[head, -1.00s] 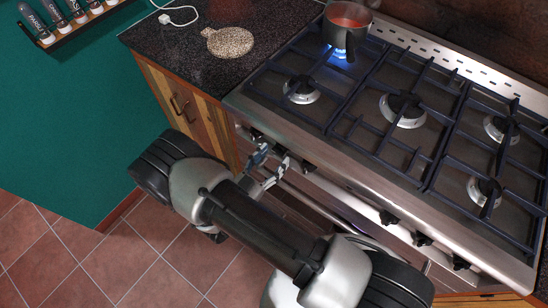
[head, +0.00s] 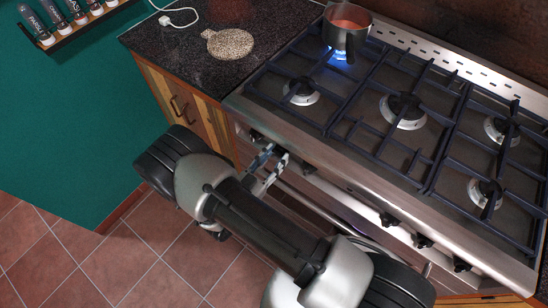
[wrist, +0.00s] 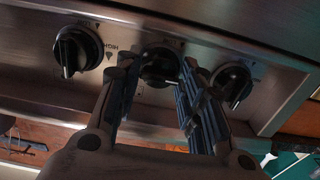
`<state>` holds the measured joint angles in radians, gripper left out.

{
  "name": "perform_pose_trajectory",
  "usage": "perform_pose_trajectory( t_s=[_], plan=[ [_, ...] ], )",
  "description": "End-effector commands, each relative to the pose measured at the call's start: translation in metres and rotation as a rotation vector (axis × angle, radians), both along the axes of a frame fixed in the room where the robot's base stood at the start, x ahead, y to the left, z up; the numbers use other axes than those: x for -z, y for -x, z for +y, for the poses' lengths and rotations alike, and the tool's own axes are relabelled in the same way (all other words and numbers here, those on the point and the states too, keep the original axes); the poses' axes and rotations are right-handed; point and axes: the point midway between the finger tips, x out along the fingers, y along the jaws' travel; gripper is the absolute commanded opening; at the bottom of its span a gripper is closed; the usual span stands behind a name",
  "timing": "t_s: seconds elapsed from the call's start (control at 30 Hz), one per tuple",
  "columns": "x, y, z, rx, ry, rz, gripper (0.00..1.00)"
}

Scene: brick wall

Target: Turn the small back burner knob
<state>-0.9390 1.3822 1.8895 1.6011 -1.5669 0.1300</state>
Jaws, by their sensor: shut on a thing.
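The small back burner knob (wrist: 160,66) is the dark round knob in the middle of the wrist view, second from the stove's left end. My gripper (wrist: 155,72) has its two fingers on either side of it and is shut on it. The fingers hide parts of the knob's sides. In the head view my gripper (head: 276,156) is at the stove's front panel, and the held knob is hidden there. The back left burner under the pot (head: 347,27) shows a blue flame (head: 341,56).
Neighbouring knobs stand close on both sides, one left (wrist: 77,52) and one right (wrist: 233,84) in the wrist view. An oven handle (head: 330,217) runs below the panel. A granite counter (head: 185,55) holds a round trivet (head: 229,43). Tiled floor lies open at lower left.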

Motion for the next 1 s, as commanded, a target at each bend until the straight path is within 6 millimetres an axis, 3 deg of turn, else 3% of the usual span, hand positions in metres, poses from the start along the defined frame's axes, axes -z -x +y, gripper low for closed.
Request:
perform_pose_trajectory(
  t_s=[0.1,0.47,1.0],
  plan=[
    [0.0001,0.0001,-0.0001,0.0,0.0,0.0,0.12],
    [0.0004,0.0,0.0002,0.0,-0.049,-0.038,0.12],
    [-0.0003,-0.0009,0.0013,0.0,-0.4,-0.312,0.12]
  ],
)
